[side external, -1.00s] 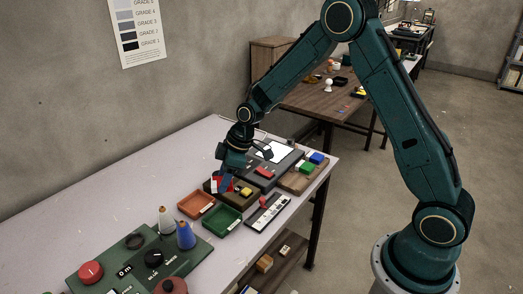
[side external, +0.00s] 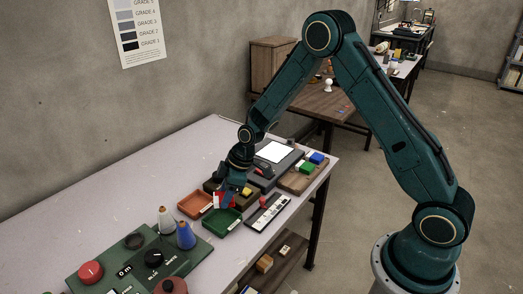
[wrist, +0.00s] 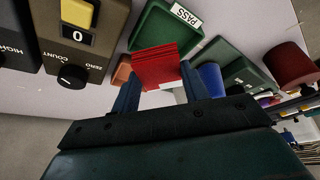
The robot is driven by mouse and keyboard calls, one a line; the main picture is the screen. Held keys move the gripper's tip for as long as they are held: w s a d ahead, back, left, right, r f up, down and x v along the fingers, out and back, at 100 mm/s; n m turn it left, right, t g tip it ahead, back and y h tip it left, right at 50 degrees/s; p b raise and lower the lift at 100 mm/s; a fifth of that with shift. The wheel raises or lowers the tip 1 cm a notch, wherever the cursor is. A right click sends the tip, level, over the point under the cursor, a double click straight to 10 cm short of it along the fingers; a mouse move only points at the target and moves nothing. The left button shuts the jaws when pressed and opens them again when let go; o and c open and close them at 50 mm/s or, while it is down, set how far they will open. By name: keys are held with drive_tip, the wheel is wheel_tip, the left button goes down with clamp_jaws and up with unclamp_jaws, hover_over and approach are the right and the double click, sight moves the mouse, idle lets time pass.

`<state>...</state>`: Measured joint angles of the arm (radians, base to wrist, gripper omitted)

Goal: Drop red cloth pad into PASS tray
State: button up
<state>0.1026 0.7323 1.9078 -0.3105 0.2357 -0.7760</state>
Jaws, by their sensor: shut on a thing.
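The red cloth pad (wrist: 157,66) is a flat, layered square between my gripper's two blue fingers in the wrist view. My gripper (side external: 226,202) is shut on it and points downward in the side view. The PASS tray (wrist: 143,30) is green with a white PASS label. In the side view this green tray (side external: 220,228) lies just below and in front of my gripper. The pad overlaps the tray's near edge in the wrist view. The exact height of the pad above the tray is hard to tell.
An orange tray (side external: 195,204) stands left of the green one. A brown counter box with a knob (wrist: 88,45) is close beside my gripper. A white-keyed strip (side external: 267,212) lies to the right, and thread cones (side external: 186,236) stand at front left.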

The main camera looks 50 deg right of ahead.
drive_tip(key=o, duration=1.1)
drive_tip(key=v, duration=1.4)
